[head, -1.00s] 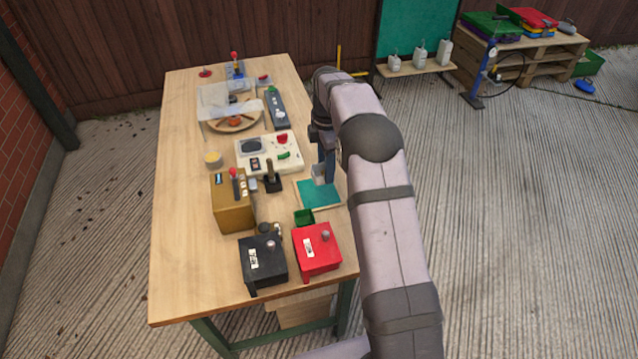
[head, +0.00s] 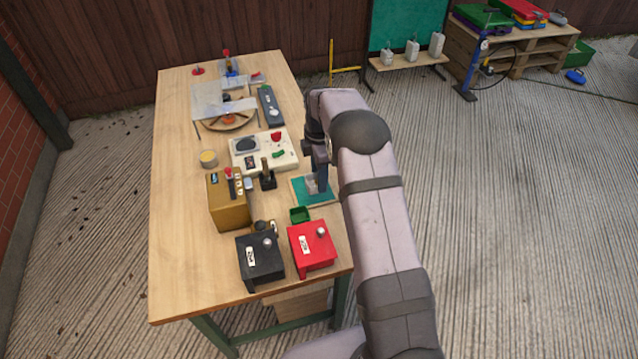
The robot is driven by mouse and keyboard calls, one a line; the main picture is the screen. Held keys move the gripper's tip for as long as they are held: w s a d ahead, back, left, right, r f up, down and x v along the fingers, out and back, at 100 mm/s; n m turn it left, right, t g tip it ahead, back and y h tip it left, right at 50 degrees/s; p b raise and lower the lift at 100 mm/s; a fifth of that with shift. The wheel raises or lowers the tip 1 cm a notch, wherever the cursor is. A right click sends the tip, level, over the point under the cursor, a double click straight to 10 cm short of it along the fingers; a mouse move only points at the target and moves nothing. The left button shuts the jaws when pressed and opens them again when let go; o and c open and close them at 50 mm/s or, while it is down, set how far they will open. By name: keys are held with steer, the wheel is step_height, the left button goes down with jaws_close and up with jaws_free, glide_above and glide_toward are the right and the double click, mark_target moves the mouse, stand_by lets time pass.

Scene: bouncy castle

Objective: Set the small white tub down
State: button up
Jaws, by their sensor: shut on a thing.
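My gripper (head: 318,182) points down at the right side of the table, over the green mat (head: 317,200). It is shut on the small white tub (head: 311,185), which shows as a small pale shape at the fingertips, partly hidden by them. The tub is over the mat, at or just above its surface; I cannot tell whether it touches. The mat lies flat near the table's right edge, and my arm covers part of its right side.
Left of the mat stands a black joystick (head: 267,178). In front are a small green open box (head: 300,215), a red box (head: 313,250) and a black box (head: 261,260). A cream control panel (head: 283,160) lies behind. The table's (head: 178,240) left side is mostly clear.

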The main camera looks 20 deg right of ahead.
steer(key=shift+f+p, duration=0.35)
steer(key=shift+f, duration=1.5)
steer(key=shift+f, duration=0.15)
steer(key=o, duration=1.2)
steer(key=shift+c, duration=0.2)
step_height(320, 180, up, 12)
steer(key=b, duration=0.2)
steer(key=shift+s+r, duration=0.1)
steer(key=shift+r, duration=0.1)
